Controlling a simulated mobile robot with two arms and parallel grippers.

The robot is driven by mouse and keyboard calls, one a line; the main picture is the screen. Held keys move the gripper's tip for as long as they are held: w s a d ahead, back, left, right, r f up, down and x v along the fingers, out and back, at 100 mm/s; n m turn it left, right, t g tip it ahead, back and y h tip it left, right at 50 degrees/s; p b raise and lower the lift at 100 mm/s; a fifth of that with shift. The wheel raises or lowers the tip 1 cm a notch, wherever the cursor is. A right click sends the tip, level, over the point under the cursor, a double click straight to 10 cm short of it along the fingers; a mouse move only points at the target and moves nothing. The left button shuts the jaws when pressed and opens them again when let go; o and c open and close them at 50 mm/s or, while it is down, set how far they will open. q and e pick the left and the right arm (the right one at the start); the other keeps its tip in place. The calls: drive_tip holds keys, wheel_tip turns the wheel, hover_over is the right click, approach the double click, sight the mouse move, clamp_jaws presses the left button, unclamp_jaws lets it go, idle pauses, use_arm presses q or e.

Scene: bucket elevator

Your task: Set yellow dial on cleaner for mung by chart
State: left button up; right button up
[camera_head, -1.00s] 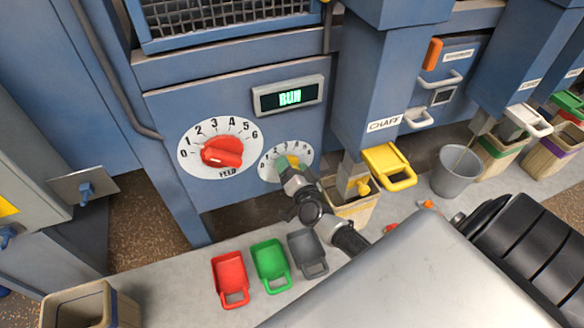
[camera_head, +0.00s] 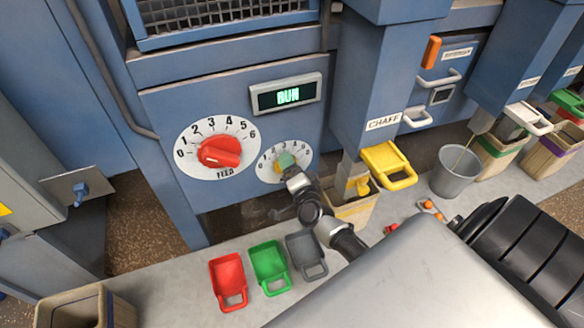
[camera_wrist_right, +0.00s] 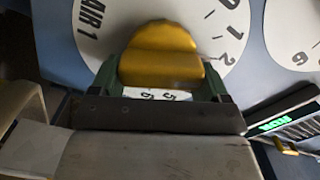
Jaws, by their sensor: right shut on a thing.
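The yellow dial (camera_wrist_right: 160,52) sits on a white numbered plate (camera_wrist_right: 215,25) marked AIR, seen close in the right wrist view. My right gripper (camera_wrist_right: 165,75) is shut on the yellow dial, with a green finger on each side of it. In the head view my right gripper (camera_head: 288,166) covers most of the dial, and the dial's pointing direction is hidden. The AIR plate (camera_head: 305,158) shows there with small numbers along its top. The chart is not in view. My left gripper is not in view.
Red (camera_head: 228,280), green (camera_head: 268,264) and grey (camera_head: 306,252) scoops lie below. The CHAFF chute with yellow handle (camera_head: 390,165) stands close right.

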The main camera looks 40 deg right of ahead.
drive_tip(key=o, duration=0.9)
drive_tip(key=shift+s, duration=0.15)
drive_tip(key=v, duration=1)
drive_tip(key=shift+s+a, duration=0.2)
drive_tip(key=shift+s, duration=0.05)
